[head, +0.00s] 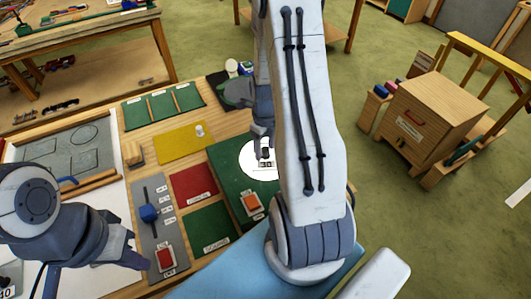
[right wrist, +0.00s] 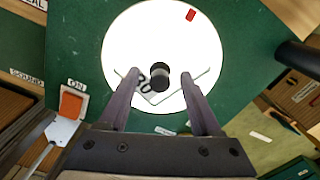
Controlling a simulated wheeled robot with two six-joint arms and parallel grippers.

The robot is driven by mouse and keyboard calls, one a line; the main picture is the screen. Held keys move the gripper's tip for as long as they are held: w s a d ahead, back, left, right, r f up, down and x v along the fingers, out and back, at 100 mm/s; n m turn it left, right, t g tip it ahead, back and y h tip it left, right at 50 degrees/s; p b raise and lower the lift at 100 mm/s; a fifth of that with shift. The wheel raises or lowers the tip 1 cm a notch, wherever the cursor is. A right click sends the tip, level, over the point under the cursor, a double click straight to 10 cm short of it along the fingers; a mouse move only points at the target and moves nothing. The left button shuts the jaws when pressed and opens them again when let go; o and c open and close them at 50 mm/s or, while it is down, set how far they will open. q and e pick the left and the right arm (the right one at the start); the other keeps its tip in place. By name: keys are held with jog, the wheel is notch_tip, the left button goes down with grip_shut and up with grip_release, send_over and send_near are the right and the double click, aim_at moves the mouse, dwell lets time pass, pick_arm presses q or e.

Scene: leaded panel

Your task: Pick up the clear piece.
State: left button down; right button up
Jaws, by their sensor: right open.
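The clear piece (right wrist: 178,94) lies on a round white disc (right wrist: 130,40) in the right wrist view. It is see-through with a thin visible outline, a black knob (right wrist: 160,70) and a partly hidden dark-printed label. My right gripper (right wrist: 161,80) is open, with one finger on each side of the knob and a gap to each. In the head view my right gripper (head: 264,146) is over the disc (head: 250,158), and the piece is hard to make out there. My left gripper (head: 128,250) is at the lower left, away from the disc; its jaw opening is unclear.
The disc is on a dark green panel (head: 232,182). An orange switch (head: 251,202) is near it. Red (head: 193,184) and yellow (head: 184,142) mats lie to the left. A grey strip with a blue slider (head: 149,213) is near my left gripper. A wooden cabinet (head: 415,120) stands at right.

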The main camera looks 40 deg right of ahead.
jog(key=shift+f, duration=0.25)
grip_shut()
jog(key=shift+r, duration=0.1)
